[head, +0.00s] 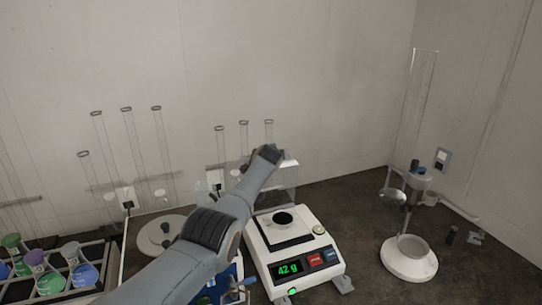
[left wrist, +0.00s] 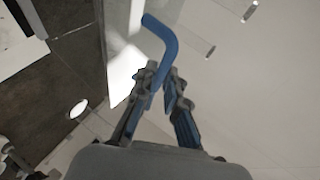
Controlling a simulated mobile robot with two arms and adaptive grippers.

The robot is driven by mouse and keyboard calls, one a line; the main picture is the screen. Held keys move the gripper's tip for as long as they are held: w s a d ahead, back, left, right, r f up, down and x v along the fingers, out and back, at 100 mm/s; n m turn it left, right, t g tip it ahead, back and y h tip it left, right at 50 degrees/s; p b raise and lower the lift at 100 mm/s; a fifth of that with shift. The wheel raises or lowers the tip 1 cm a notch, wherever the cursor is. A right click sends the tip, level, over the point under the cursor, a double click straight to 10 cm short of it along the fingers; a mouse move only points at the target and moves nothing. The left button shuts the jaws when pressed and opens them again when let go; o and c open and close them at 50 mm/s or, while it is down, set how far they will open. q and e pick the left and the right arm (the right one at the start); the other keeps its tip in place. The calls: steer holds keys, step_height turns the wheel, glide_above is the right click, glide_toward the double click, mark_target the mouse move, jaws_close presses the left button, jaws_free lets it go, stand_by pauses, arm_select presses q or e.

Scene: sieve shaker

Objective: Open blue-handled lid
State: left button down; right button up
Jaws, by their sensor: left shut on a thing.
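My left arm reaches up across the head view, and its dark gripper end (head: 268,153) is beside a translucent upright panel (head: 286,190) behind the balance. In the left wrist view, my left gripper (left wrist: 163,82) is shut on a bent blue handle (left wrist: 168,42), which runs up beyond the fingers. A pale panel (left wrist: 119,60) lies beside the handle and looks like the lid. The handle is hidden in the head view. My right gripper is in neither view.
The white balance (head: 300,262) reads 42 g. A rack of coloured flasks (head: 100,262) is at lower left, with glass cylinders (head: 130,140) behind. A white-based stand (head: 408,262) with a tall tube is at right. Dark counter is free between balance and stand.

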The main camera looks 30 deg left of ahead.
arm_select(q)
steer(key=shift+w+a+r, duration=0.3)
steer(key=shift+w+r, duration=0.05)
steer(key=shift+r, duration=0.15)
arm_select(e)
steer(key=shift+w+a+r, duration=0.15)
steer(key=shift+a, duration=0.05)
arm_select(q)
steer(key=shift+r, duration=0.1)
steer(key=c, duration=1.4)
jaws_free()
steer(key=shift+s+d, duration=0.15)
steer(key=shift+s, duration=0.1)
steer(key=shift+f, duration=0.25)
steer(key=shift+d, duration=0.1)
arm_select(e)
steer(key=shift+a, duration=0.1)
arm_select(q)
steer(key=shift+v, duration=1.65)
steer(key=v, duration=0.9)
steer(key=shift+a+r, duration=0.25)
steer(key=shift+w, duration=0.15)
